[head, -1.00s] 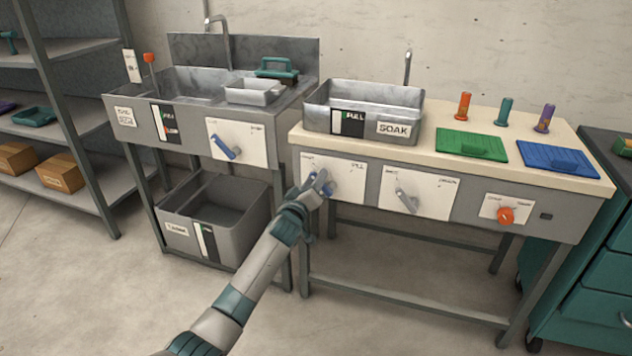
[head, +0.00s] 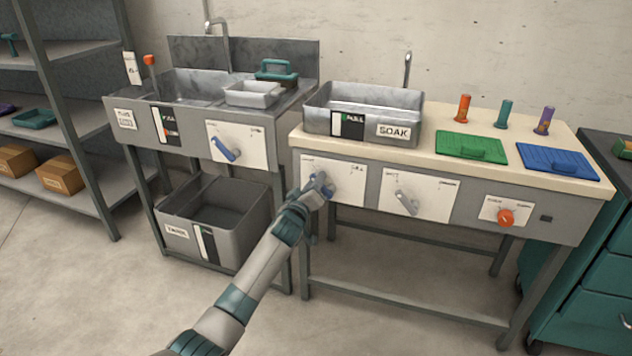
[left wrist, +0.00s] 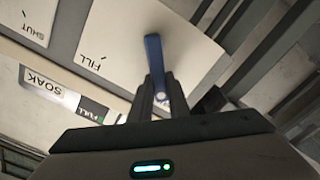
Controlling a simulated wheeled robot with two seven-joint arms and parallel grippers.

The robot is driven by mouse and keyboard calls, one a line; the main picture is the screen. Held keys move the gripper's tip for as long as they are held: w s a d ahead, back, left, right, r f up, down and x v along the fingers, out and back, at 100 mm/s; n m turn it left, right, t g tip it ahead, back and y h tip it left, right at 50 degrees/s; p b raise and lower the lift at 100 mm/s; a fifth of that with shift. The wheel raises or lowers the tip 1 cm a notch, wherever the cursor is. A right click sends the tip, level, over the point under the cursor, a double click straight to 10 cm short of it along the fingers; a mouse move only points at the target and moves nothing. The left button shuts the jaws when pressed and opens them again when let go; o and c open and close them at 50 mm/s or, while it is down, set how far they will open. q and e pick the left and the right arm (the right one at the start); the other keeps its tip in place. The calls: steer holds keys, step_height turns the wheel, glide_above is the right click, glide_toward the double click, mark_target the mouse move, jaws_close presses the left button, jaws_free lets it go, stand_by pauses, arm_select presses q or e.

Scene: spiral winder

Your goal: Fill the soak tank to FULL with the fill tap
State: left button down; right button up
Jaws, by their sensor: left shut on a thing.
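The soak tank (head: 318,119) is a grey metal basin on the bench, marked SOAK. A black-and-white gauge (head: 349,124) with a green FULL mark is on its front; its exact level is too small to read. The fill tap's white plate (head: 346,188) is on the bench front below the tank. In the left wrist view its blue lever (left wrist: 153,55) stands between my fingers, beside the word FILL. My left gripper (head: 321,186) is shut on this lever; it also shows in the left wrist view (left wrist: 153,98). My right gripper is out of view.
A second lever plate (head: 415,195) and an orange knob (head: 505,217) are farther right on the bench front. A sink (head: 195,90) with a blue-lever plate stands left, above a grey bin (head: 217,215). Green (head: 470,145) and blue (head: 555,160) trays lie on the bench.

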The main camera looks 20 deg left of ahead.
arm_select(q)
steer(key=shift+d+r+m, duration=0.15)
steer(key=shift+m, duration=0.25)
steer(key=m+p, duration=0.1)
steer(key=d+m+p, duration=0.1)
steer(key=shift+d+r+m, duration=0.1)
steer(key=shift+r+m, duration=0.2)
steer(key=d+m, duration=0.1)
steer(key=m, duration=0.1)
steer(key=shift+d+r+m+p, duration=0.15)
steer(key=shift+m+p, duration=0.2)
steer(key=shift+m, duration=0.05)
steer(key=shift+s+d+m, duration=0.1)
steer(key=shift+d+m, duration=0.3)
steer(key=shift+m, duration=0.4)
steer(key=shift+d+m, duration=0.4)
steer(key=shift+m, duration=0.5)
steer(key=shift+d+f+m, duration=0.25)
steer(key=shift+d+m, duration=0.4)
steer(key=shift+m, duration=0.65)
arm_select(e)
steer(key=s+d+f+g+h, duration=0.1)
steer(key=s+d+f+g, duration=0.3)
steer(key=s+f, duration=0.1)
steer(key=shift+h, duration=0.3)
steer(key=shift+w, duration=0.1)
arm_select(q)
steer(key=c, duration=1.7)
jaws_free()
